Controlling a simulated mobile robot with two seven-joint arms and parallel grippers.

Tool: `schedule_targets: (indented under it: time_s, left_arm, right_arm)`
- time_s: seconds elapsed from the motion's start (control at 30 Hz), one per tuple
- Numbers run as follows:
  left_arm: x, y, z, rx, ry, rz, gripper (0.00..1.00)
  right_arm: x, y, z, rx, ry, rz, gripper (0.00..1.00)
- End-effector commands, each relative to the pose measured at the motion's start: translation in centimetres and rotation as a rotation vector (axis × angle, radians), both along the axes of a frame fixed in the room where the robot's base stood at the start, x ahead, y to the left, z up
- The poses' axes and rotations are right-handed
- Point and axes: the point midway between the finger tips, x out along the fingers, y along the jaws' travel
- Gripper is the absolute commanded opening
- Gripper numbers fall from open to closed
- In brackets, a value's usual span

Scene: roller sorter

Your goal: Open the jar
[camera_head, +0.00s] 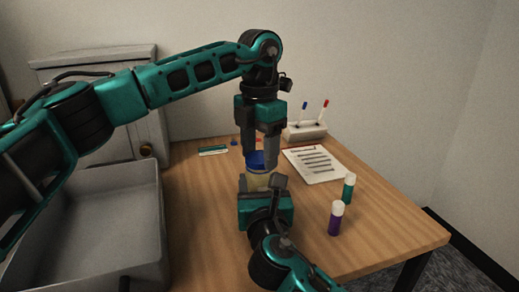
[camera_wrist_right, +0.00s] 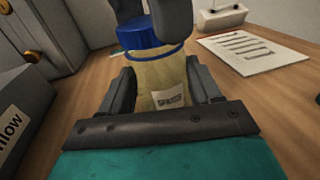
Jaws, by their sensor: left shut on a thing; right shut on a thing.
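The jar (camera_wrist_right: 168,74) has a pale yellowish body with a label and a blue lid (camera_wrist_right: 137,33). It stands upright on the wooden table in the head view, its body (camera_head: 257,181) partly hidden by my grippers. My right gripper (camera_wrist_right: 158,85) is shut on the jar body from the near side, one finger on each side. My left gripper (camera_head: 262,152) points straight down from above and is shut on the blue lid, which also shows in the head view (camera_head: 257,160). In the right wrist view the lid sits over the top of the jar, with a blue ring edge below it.
A teal-and-white tube (camera_head: 349,188) and a purple-and-white tube (camera_head: 336,218) stand right of the jar. A printed sheet (camera_head: 314,164) and a pen holder (camera_head: 304,132) are behind. A grey bin (camera_head: 148,215) stands at left. The table's right front is clear.

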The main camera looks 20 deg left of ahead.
Motion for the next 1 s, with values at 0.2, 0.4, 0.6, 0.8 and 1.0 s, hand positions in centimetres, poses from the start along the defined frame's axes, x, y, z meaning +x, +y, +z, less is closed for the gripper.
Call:
schedule_targets:
  time_s: [0.2,0.4,0.6,0.8,1.0]
  left_arm:
    - [0.0,-0.1,0.7,-0.001,-0.002,-0.001,0.21]
    - [0.0,0.0,1.4,-0.001,-0.001,-0.001,0.21]
    - [0.0,0.0,2.1,-0.001,-0.002,-0.001,0.21]
    - [0.0,0.0,2.2,-0.001,-0.001,-0.001,0.21]
    - [0.0,0.0,2.4,-0.001,-0.002,-0.001,0.21]
  right_arm:
    - [0.0,-0.1,-0.1,-0.002,0.001,-0.001,0.0]
    - [0.0,-0.1,-0.1,-0.002,0.001,-0.001,0.0]
    - [0.0,-0.1,-0.1,-0.002,0.001,-0.001,0.0]
    - [0.0,-0.1,-0.1,-0.002,0.001,-0.001,0.0]
    - [0.0,0.0,-0.1,-0.002,0.001,-0.001,0.0]
